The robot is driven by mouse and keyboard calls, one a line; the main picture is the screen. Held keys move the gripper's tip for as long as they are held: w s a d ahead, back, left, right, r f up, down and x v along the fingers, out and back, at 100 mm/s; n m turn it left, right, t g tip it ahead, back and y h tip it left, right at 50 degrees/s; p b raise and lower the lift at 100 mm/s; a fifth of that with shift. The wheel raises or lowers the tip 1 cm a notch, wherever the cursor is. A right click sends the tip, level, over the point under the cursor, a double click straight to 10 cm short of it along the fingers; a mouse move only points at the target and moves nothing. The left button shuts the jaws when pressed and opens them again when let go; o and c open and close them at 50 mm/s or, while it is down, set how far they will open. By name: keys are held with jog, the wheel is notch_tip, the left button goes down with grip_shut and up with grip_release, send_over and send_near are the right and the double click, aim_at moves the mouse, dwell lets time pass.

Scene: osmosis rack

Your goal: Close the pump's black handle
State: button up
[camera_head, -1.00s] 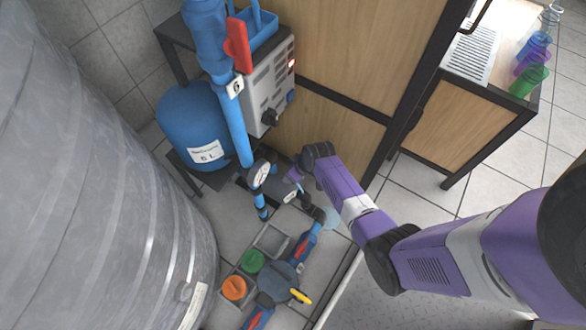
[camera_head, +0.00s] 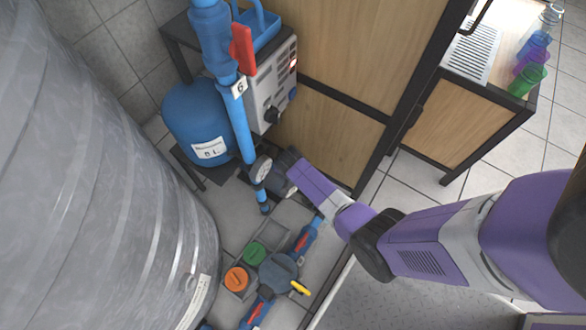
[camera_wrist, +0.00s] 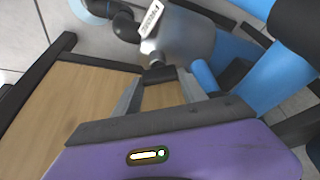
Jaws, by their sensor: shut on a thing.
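The grey metal pump (camera_wrist: 183,38) with a white label is at the top of the wrist view. A small dark handle (camera_wrist: 157,68) stands out from the pump's near side. My gripper (camera_wrist: 158,78) reaches it with both fingertips and is shut on it. The handle's exact angle is hard to tell, as little of it shows. In the head view my fingers are hidden behind my wrist.
A blue vertical pipe (camera_head: 238,125) with a red lever (camera_head: 243,48) stands left of my wrist. A blue tank (camera_head: 196,118) and a grey control box (camera_head: 270,85) are behind. A wooden panel (camera_head: 345,140) is close on the right. Floor valves with orange and green caps (camera_head: 236,279) lie below.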

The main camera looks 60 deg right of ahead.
jog(key=shift+m, duration=0.6)
jog(key=shift+g, duration=0.3)
jog(key=o, duration=1.4)
jog(key=shift+c, duration=0.2)
